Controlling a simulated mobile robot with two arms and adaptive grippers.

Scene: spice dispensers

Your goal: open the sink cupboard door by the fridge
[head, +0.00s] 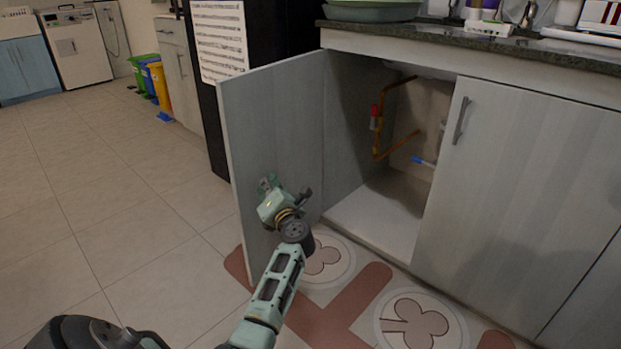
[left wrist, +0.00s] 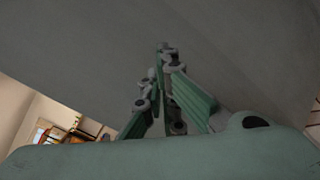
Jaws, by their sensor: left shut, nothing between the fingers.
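The sink cupboard door (head: 282,130) by the fridge is swung wide open in the head view, standing out from the cabinet. The cupboard inside (head: 375,205) is in plain sight, with copper pipes and a red valve. My left gripper (head: 268,183) is at the door's inner face, low down; it is shut and empty. Whether it touches the door is hard to tell. In the left wrist view the shut fingers (left wrist: 165,85) show in front of the grey door surface (left wrist: 150,35). My right gripper is not in view.
The neighbouring cupboard door (head: 520,200) with a metal handle is closed. The dark fridge (head: 215,130) stands behind the open door. Coloured bins (head: 155,85) are further back. A patterned mat (head: 350,300) lies on the floor. Open tiled floor (head: 100,190) is at the left.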

